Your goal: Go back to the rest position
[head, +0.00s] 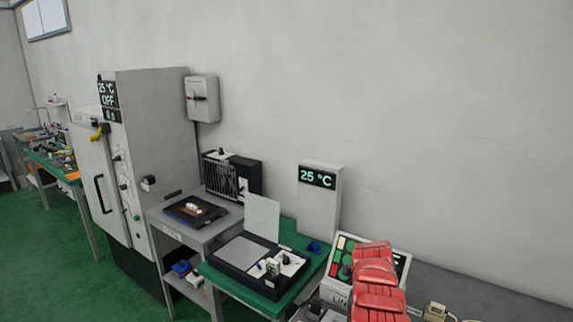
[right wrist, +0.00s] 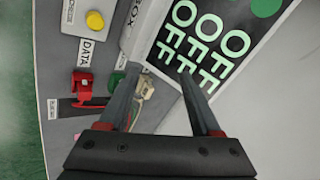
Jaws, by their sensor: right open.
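My right gripper (right wrist: 159,70) shows in the right wrist view with its two fingers apart and nothing between them. The fingertips overlap a dark display with green "OFF" lines (right wrist: 205,45) and a grey panel edge; I cannot tell whether they touch. In the head view a red jointed arm part (head: 375,285) of mine rises at the lower right, in front of a sloped panel with coloured buttons (head: 340,268). The right gripper itself cannot be made out there. My left gripper is in neither view.
In the right wrist view, a grey panel holds a yellow button (right wrist: 95,21) and a red lever fixture (right wrist: 83,87). In the head view, a green table (head: 235,284) carries a black case; a tall grey cabinet (head: 155,130) stands left. Green floor (head: 60,240) is open at left.

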